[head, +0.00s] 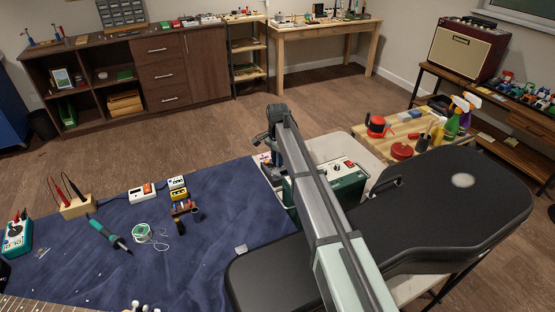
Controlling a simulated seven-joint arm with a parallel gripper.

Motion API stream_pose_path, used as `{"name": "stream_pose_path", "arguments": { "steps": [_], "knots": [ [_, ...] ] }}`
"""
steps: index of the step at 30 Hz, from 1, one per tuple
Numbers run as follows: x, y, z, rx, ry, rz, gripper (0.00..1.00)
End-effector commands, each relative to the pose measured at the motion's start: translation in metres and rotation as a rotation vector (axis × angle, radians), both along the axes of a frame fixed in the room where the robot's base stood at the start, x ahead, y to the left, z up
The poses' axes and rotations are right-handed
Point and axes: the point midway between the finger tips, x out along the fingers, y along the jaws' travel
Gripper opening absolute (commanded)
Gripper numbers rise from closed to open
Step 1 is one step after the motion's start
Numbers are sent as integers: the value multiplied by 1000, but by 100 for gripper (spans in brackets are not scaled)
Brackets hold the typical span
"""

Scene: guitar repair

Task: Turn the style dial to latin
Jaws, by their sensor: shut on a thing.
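A dark green box with a light top panel (346,171) stands right of the blue mat, partly behind my arm. Small red parts and knobs show on its panel. My arm crosses its left side, and no style dial or latin mark can be read. My arm reaches up from the bottom and bends down near the box's left side. My gripper's fingertips are hidden behind my own arm, so their hold on any dial does not show. A teal meter with a round dial (15,232) stands at the far left.
The blue mat (225,222) carries a soldering iron (108,235), a wire spool (142,232) and small pedals (178,188). A black guitar case (440,205) lies close on the right. Spray bottles (455,120) and red-lidded items (377,125) stand behind it.

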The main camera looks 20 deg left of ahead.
Motion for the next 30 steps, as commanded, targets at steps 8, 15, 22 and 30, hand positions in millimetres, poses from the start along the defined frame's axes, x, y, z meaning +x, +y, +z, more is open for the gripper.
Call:
{"name": "stream_pose_path", "arguments": {
  "steps": [8, 15, 22, 30],
  "knots": [
    [0, 0, 0, 0, 0, -15, 0],
    [0, 0, 0, 0, 0, -14, 20],
    [0, 0, 0, 0, 0, -13, 29],
    [0, 0, 10, 0, -1, -13, 29]
  ]
}}
